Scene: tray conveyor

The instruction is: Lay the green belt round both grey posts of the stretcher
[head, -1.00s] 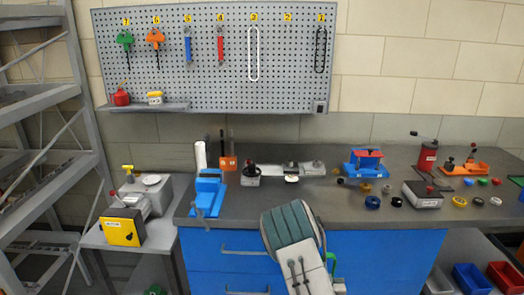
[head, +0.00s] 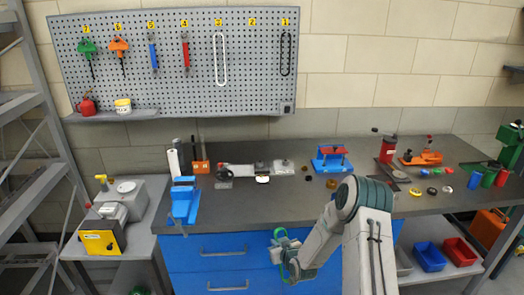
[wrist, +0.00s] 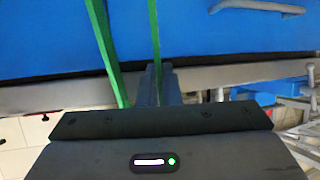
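My gripper (head: 279,250) is low in front of the blue drawers, below the bench top. The green belt (head: 283,275) hangs at it as a loop. In the wrist view two strands of the green belt (wrist: 105,50) run up from the fingers (wrist: 160,88), which look closed together on it. A long grey rail device with a dark handwheel, apparently the stretcher (head: 240,169), lies on the bench behind and left of my gripper, well apart from the belt. Its two grey posts are too small to make out clearly.
A blue vise (head: 184,203) stands at the bench's left end. A blue and red fixture (head: 331,158) is right of the rail device. Small coloured rings lie farther right. The bench top in front of the rail device is clear. A pegboard (head: 180,65) hangs behind.

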